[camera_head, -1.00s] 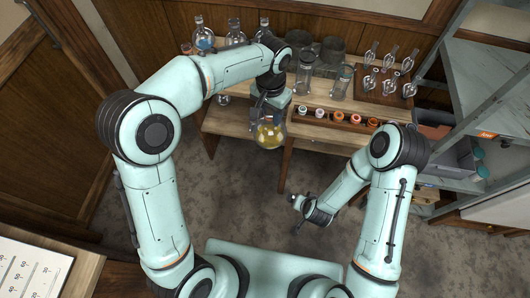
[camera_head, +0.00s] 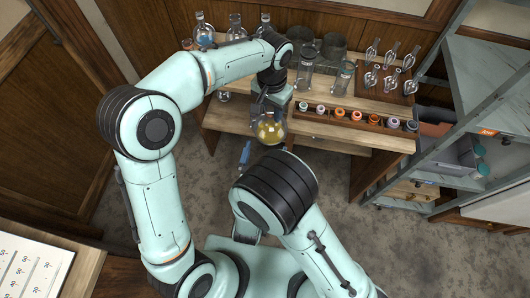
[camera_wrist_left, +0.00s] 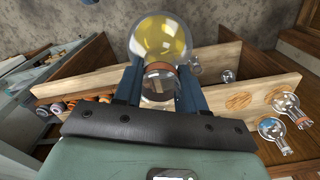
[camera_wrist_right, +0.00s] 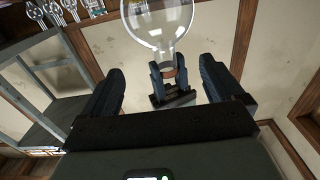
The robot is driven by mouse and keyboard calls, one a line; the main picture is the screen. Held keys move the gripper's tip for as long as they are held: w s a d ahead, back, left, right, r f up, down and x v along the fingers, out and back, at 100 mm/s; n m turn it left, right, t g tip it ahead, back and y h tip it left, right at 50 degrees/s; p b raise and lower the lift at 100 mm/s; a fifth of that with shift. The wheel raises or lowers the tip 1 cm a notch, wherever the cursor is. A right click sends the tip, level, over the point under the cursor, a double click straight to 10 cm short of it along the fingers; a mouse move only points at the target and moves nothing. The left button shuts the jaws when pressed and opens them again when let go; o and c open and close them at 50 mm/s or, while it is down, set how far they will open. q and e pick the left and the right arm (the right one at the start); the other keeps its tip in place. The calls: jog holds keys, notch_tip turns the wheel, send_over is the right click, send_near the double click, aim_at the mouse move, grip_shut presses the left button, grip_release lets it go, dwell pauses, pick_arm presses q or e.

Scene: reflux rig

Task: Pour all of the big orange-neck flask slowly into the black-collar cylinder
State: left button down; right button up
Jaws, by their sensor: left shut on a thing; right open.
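The big flask (camera_head: 270,127) holds yellow liquid in its round bulb. My left gripper (camera_head: 272,100) is shut on its neck and holds it in the air just in front of the bench. In the left wrist view, the flask (camera_wrist_left: 162,40) shows its orange neck ring between the fingers. My right gripper (camera_wrist_right: 162,65) is open and empty; in the right wrist view the flask (camera_wrist_right: 158,20) is beyond its fingertips, apart from them. In the head view my right arm mostly hides that gripper. Two tall glass cylinders (camera_head: 304,72) (camera_head: 341,80) stand on the bench; I cannot tell which has the black collar.
A wooden rack (camera_head: 350,119) with several coloured caps runs along the bench's front edge. Flasks (camera_head: 204,32) stand at the back left, and glassware on a tray (camera_head: 388,90) is at the right. A grey shelf unit (camera_head: 480,80) stands further right. Floor in front is clear.

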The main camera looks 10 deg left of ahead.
jog(key=w, duration=1.1)
jog(key=shift+w, duration=0.4)
jog(key=c, duration=1.2)
pick_arm(q)
jog(key=shift+w+r, duration=0.1)
jog(key=shift+r, duration=0.05)
pick_arm(e)
jog(key=shift+d+f, duration=0.15)
jog(key=shift+c, duration=0.6)
pick_arm(q)
jog(key=c, duration=0.9)
grip_release()
jog(key=shift+a, duration=0.1)
pick_arm(e)
jog(key=shift+c, duration=1.2)
pick_arm(q)
jog(key=o, duration=0.3)
pick_arm(e)
grip_shut()
pick_arm(q)
jog(key=shift+o, duration=0.2)
